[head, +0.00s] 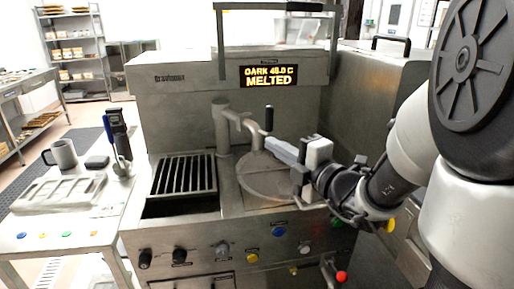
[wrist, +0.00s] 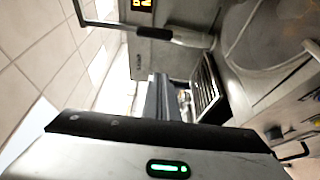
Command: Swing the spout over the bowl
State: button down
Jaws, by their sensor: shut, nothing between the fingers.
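The spout (head: 239,117) is a grey pipe on an upright post, bent to the right, with a black upright handle (head: 268,119) near its free end. The round, pale bowl (head: 262,187) is set in the machine top, right of the grate. The spout's end shows at the bowl's back left edge; I cannot tell whether it is over the bowl. My gripper (head: 272,146) is shut and empty, its pale fingers just right of the spout's end, below the handle. Contact is unclear. In the wrist view, the fingers (wrist: 158,98) and a black handle (wrist: 155,33) show apart.
The slatted grate (head: 182,175) lies left of the bowl. A metal guard frame (head: 221,45) rises above the machine's back. A display (head: 268,76) reads melted. Knobs line the front panel. A side table (head: 75,228) holds a mug (head: 62,154) and a mould tray.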

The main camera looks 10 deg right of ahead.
jog(key=w+b, duration=0.1)
jog(key=w, duration=0.7)
jog(key=shift+w+d, duration=0.2)
jog(key=shift+d, duration=0.05)
